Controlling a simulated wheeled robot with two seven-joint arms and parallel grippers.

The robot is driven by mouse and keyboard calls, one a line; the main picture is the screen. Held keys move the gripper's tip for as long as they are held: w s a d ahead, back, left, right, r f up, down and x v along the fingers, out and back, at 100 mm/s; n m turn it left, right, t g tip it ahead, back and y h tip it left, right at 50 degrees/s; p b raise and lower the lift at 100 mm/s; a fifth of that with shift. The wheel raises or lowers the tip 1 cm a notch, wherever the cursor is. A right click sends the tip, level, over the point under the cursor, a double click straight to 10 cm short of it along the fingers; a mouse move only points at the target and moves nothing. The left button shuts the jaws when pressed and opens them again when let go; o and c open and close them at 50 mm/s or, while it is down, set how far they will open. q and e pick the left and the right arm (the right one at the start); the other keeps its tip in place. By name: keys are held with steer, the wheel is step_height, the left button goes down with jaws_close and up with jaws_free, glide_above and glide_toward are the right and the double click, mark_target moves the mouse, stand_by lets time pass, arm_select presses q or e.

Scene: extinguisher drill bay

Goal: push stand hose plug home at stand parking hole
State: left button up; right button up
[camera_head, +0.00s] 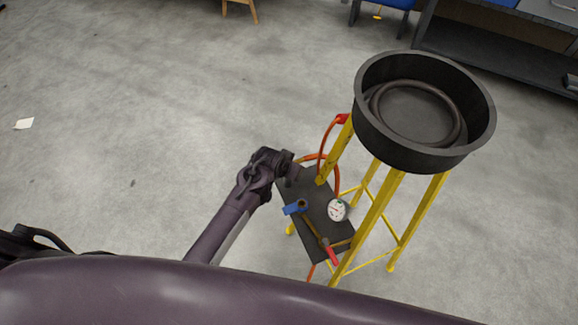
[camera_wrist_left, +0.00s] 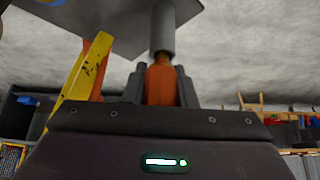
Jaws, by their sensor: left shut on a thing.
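The stand has yellow legs (camera_head: 375,222) and a dark side plate (camera_head: 322,208); the plate's underside shows in the left wrist view (camera_wrist_left: 115,18). My left gripper (camera_head: 290,168) is at the plate's far left corner. In the left wrist view my left gripper (camera_wrist_left: 160,88) is shut on the orange hose plug (camera_wrist_left: 160,82). Above the jaws, a brass-coloured section meets a grey cylinder (camera_wrist_left: 163,28) beside the plate edge. I cannot tell whether this cylinder is the parking hole's sleeve or part of the plug, nor how deep the plug sits. My right gripper is not in view.
A round black basin (camera_head: 358,105) tops the stand. An orange hose (camera_head: 325,140) loops by a leg. A white gauge (camera_head: 337,210), a blue piece (camera_head: 294,207) and a red-tipped part (camera_head: 330,256) are at the plate. The floor (camera_head: 120,120) to the left is mostly clear.

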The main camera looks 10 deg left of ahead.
arm_select(q)
steer(key=shift+f+b, duration=0.4)
steer(key=shift+f, duration=0.3)
steer(key=o, duration=1.1)
